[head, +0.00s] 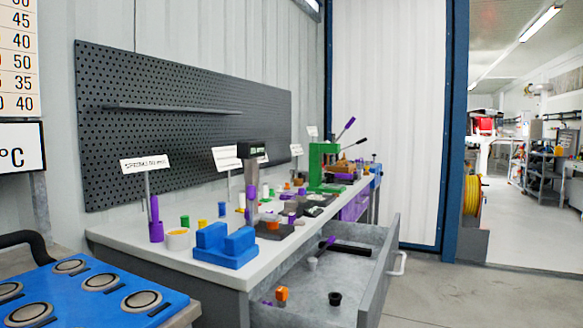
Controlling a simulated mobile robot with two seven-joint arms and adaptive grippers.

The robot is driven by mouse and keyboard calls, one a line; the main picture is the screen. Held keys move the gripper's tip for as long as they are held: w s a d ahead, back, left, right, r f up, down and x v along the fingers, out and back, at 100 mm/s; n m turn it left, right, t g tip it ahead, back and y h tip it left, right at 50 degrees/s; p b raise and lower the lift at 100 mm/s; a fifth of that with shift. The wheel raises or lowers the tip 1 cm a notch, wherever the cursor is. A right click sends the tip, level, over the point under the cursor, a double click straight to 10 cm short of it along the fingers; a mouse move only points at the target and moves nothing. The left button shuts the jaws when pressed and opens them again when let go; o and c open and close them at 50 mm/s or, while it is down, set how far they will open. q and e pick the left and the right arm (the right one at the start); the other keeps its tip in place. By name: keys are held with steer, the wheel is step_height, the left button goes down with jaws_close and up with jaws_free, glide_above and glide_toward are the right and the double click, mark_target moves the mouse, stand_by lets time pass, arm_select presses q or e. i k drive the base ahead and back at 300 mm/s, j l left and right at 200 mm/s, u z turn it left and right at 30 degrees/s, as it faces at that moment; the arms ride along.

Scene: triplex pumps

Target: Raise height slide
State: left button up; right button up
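A grey upright column stands on the workbench right of the blue block. It carries a dark display head (252,149) on top. A purple piece (251,193) sits partway up the column and looks like its slide. Below it an orange piece (272,225) rests on a dark plate at the column's foot. The slide's exact height and any scale are too small to read. Neither of my grippers is in the head view.
The white workbench (137,240) holds a blue block (225,246), a purple post (156,222), small coloured parts and a green press (322,163). Its drawer (372,282) stands open at the front. A blue panel (95,296) is at lower left. The floor at right is clear.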

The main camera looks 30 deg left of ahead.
mark_target(261, 216)
steer(key=i+l+u, duration=0.3)
steer(key=i+l, duration=0.15)
steer(key=l, duration=0.25)
steer(key=i+l+u, duration=0.15)
steer(key=l, duration=0.2)
steer(key=u, duration=1.25)
